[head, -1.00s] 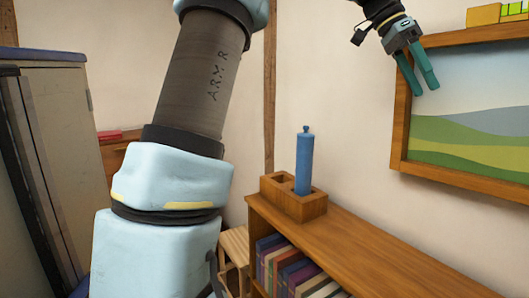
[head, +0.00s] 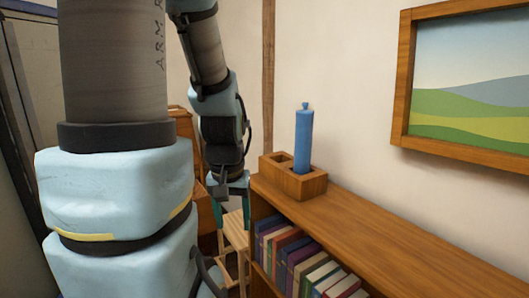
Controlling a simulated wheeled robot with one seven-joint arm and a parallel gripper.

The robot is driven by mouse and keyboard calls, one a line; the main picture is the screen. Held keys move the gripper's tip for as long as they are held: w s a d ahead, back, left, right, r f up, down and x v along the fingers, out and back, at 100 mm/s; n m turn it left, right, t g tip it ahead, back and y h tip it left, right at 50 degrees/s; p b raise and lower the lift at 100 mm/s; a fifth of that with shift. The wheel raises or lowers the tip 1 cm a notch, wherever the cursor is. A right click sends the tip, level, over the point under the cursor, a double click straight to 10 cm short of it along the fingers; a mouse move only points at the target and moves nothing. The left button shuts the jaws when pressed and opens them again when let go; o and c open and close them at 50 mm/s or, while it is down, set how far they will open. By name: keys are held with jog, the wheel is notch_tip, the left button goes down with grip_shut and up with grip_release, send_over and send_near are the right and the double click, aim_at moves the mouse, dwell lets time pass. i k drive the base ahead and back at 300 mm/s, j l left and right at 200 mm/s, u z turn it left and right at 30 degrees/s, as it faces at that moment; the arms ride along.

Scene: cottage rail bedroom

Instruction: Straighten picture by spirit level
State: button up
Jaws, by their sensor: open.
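The picture hangs on the right-hand wall in a wooden frame (head: 403,75) and shows green and yellow hills under a pale sky. Its right side is cut off by the view's edge. No spirit level shows in this view. My gripper (head: 232,205) points down beside the left end of the bookshelf, well left of the picture. Its teal fingers are apart and I see nothing between them.
A wooden bookshelf (head: 400,225) runs along the wall below the picture, with several books (head: 290,255) inside. On it stands a wooden holder (head: 295,185) with a blue cylinder (head: 303,140) upright in it. A wooden stool (head: 235,235) stands left of the shelf. The shelf top's right part is clear.

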aim_at(462, 89)
jog(key=z, duration=1.4)
jog(key=j+u, duration=0.3)
